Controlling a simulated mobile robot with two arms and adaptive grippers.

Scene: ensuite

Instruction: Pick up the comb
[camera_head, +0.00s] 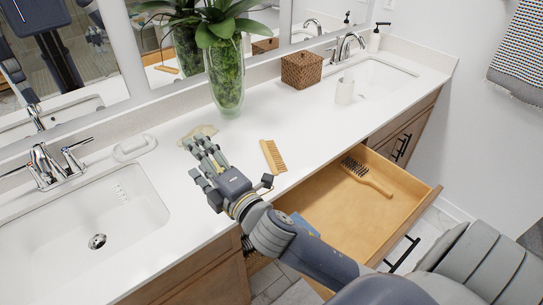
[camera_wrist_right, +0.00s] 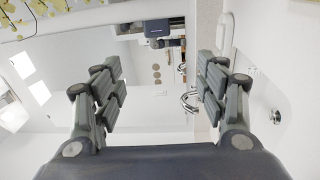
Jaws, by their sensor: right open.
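The wooden comb (camera_head: 272,156) lies flat on the white countertop near its front edge, just behind the open drawer in the head view. Its teeth point right. My right gripper (camera_head: 202,158) is over the counter to the left of the comb, apart from it, with its fingers pointing toward the back left. It is open and empty; in the right wrist view its fingers (camera_wrist_right: 162,80) stand wide apart with nothing between them. The comb does not show in the wrist view. My left gripper is in neither view.
The open drawer (camera_head: 330,231) holds a wooden hairbrush (camera_head: 367,177). A glass plant vase (camera_head: 226,80) and woven basket (camera_head: 301,70) stand behind the comb. Sinks lie left (camera_head: 85,225) and right.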

